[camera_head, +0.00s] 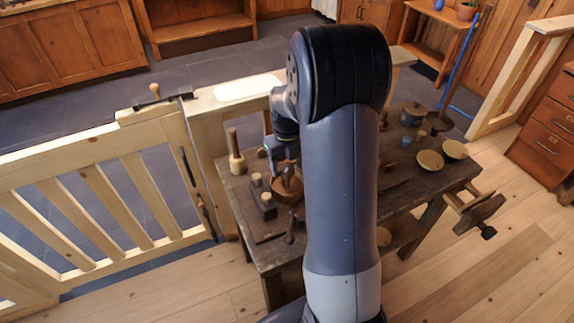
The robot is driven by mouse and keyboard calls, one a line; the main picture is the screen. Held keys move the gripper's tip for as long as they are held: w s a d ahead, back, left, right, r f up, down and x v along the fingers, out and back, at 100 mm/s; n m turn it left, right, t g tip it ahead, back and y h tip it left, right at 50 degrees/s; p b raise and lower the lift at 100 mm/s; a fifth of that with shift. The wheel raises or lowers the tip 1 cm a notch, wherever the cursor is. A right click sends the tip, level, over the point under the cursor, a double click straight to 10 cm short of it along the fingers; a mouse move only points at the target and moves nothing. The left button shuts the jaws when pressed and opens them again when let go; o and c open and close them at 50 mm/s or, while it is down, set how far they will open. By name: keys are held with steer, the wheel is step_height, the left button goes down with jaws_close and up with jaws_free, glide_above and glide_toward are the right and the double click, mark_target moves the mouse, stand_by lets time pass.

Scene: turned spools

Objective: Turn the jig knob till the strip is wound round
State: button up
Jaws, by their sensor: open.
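My gripper (280,154) is at the left end of the dark workbench, at the end of my arm, and it is open. It points down just above a round brown wooden piece (287,186), which looks like part of the jig. The fingertips are small, and I cannot tell whether they touch it. I cannot clearly make out the knob or the strip. A dark block with pale pegs (262,198) stands just left of the round piece. My arm hides the middle of the bench.
The workbench (440,185) also holds a wooden mallet (235,155), bowls (430,160) and a dark pot (413,114). A vise (478,212) juts from its right end. A wooden gate (90,205) stands at left. Floor is open at front right.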

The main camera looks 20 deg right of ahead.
step_height(320, 180, up, 10)
stand_by(0.4)
step_height(320, 180, down, 11)
steer(key=shift+r, duration=0.1)
stand_by(0.6)
